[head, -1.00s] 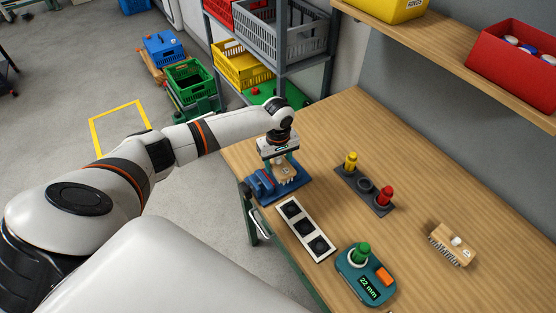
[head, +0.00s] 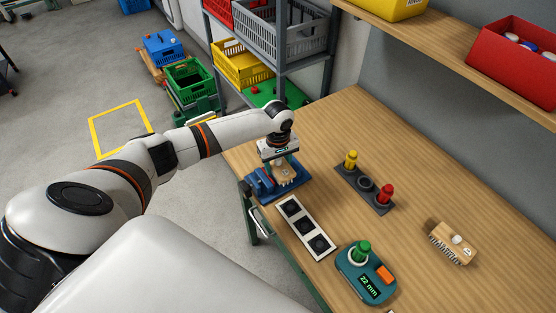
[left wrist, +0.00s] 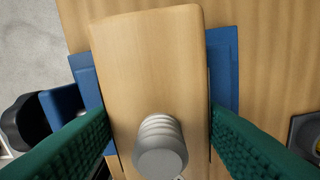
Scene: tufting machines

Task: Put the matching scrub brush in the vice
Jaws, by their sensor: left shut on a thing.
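The blue vice (head: 264,184) is at the table's left edge in the head view; its blue jaws (left wrist: 222,60) show on both sides of a brush in the left wrist view. My left gripper (head: 281,166) is shut on this wooden scrub brush (left wrist: 150,62), which has a grey knob on top. The brush (head: 284,173) is at the vice, between its jaws as seen from above; how deep it sits is hidden. A second wooden scrub brush (head: 454,243) with pale bristles lies on the table at right. A teal gauge (head: 366,274) with a green knob reads 22 mm. My right gripper is not in view.
A dark stand (head: 366,189) holds a yellow and a red peg. A white panel (head: 305,227) with dark squares lies in front of the vice. A shelf with a red bin (head: 512,62) overhangs the back; crates stand beyond the table.

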